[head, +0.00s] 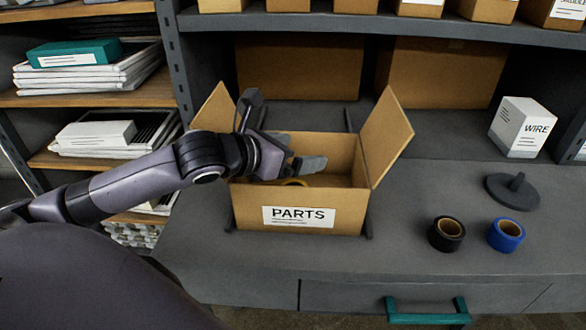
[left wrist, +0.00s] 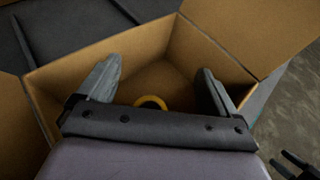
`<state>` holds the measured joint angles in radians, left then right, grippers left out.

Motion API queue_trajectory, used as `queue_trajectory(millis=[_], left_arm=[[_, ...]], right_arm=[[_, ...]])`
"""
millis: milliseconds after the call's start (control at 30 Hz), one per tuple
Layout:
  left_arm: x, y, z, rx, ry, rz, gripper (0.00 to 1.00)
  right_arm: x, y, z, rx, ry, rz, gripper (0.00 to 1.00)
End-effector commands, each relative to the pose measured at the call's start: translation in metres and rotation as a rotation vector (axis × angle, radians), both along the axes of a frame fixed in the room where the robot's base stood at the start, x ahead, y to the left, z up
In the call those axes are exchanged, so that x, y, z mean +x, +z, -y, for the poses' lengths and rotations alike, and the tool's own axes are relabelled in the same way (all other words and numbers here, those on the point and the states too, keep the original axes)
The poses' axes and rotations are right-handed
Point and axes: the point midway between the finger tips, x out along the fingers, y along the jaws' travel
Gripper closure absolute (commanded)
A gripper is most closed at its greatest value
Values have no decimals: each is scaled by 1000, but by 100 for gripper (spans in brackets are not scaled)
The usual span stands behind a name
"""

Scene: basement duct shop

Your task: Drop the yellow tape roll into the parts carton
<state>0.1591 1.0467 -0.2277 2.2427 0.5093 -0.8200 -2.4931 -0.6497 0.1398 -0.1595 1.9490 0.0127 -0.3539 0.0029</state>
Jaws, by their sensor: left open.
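The yellow tape roll (head: 296,183) is inside the parts carton (head: 250,212), low down behind its front wall. In the left wrist view the roll (left wrist: 150,101) shows as a yellow ring deep in the carton (left wrist: 84,62), its lower part hidden by my gripper. The carton is open, with flaps standing out at its left and right. My left gripper (head: 305,151) is open and empty over the carton opening. In the left wrist view its fingers (left wrist: 157,70) are spread above the roll, apart from it.
A black tape roll (head: 446,234) and a blue tape roll (head: 506,234) stand on the bench (head: 400,262) right of the carton. A dark round stand (head: 513,192) and a white WIRE box (head: 522,128) are farther back. Shelves with boxes rise behind.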

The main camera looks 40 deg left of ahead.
Motion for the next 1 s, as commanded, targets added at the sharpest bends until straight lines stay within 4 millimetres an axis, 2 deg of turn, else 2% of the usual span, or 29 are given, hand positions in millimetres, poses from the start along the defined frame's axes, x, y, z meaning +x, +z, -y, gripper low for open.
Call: queue_trajectory(millis=[167, 267, 1000], left_arm=[[0, 4, 0, 0, -1, 1, 7], [1, 14, 0, 3, -2, 5, 7], [0, 113, 0, 1, 1, 5, 7]], right_arm=[[0, 0, 0, 0, 0, 1, 28], [0, -1, 0, 0, 0, 1, 28], [1, 0, 0, 0, 0, 1, 28]])
